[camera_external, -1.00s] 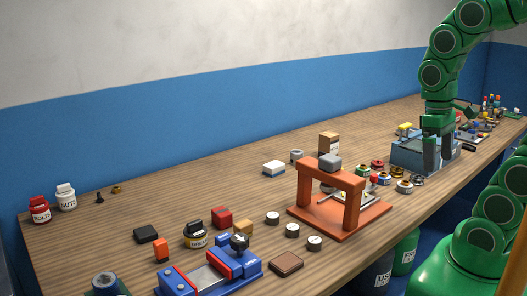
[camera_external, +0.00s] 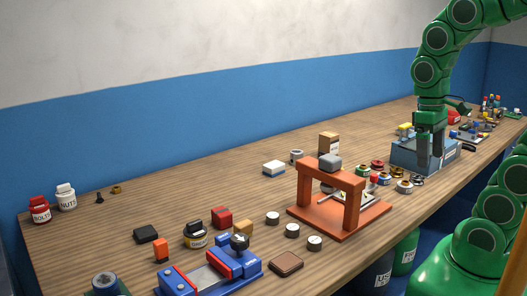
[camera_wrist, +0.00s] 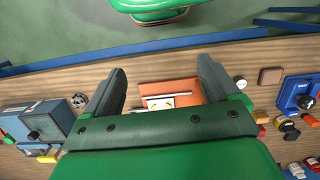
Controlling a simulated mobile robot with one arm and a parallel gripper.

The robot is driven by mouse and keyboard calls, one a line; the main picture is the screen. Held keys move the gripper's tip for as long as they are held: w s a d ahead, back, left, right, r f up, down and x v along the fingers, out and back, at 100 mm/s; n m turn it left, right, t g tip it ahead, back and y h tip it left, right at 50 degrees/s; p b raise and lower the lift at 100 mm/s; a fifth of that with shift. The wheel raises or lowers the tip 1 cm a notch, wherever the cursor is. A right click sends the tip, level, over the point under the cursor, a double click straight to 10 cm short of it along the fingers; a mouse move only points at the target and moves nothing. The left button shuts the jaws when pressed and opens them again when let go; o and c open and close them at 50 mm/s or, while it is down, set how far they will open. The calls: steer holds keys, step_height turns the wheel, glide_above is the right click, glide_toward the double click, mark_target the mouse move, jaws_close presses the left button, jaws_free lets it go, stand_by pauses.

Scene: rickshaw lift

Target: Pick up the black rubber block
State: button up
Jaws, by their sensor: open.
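A small flat black block (camera_external: 146,233), which looks like the black rubber block, lies on the wooden bench at the lower left in the external view. A second black piece (camera_external: 193,226) rests on a yellow-labelled tin. My gripper (camera_external: 430,164) is far to the right, in front of the blue-grey box, pointing down with nothing between its fingers. In the wrist view my gripper (camera_wrist: 160,72) is open, with its fingers spread over the orange stand's area. I cannot pick out the black block surely in the wrist view.
An orange stand (camera_external: 345,202) with a grey block on top rises between my gripper and the black block. The bench's back left is mostly clear.

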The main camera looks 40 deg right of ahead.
steer(key=w+a+n+t+y, duration=0.1)
steer(key=w+a+n, duration=0.2)
steer(key=w+a, duration=0.55)
steer(key=w+a+n, duration=0.2)
steer(key=w+a, duration=0.2)
steer(key=w, duration=0.9)
steer(key=w+a+n+t+y, duration=0.1)
steer(key=w+a+n, duration=0.2)
steer(key=w+a, duration=0.55)
steer(key=n+y, duration=0.2)
steer(key=n, duration=0.6)
glide_toward(148, 230)
steer(key=shift+s+a+f+n+y, duration=0.15)
steer(key=shift+f+n+y, duration=0.15)
steer(key=shift+f, duration=0.4)
steer(key=shift+x, duration=3.6)
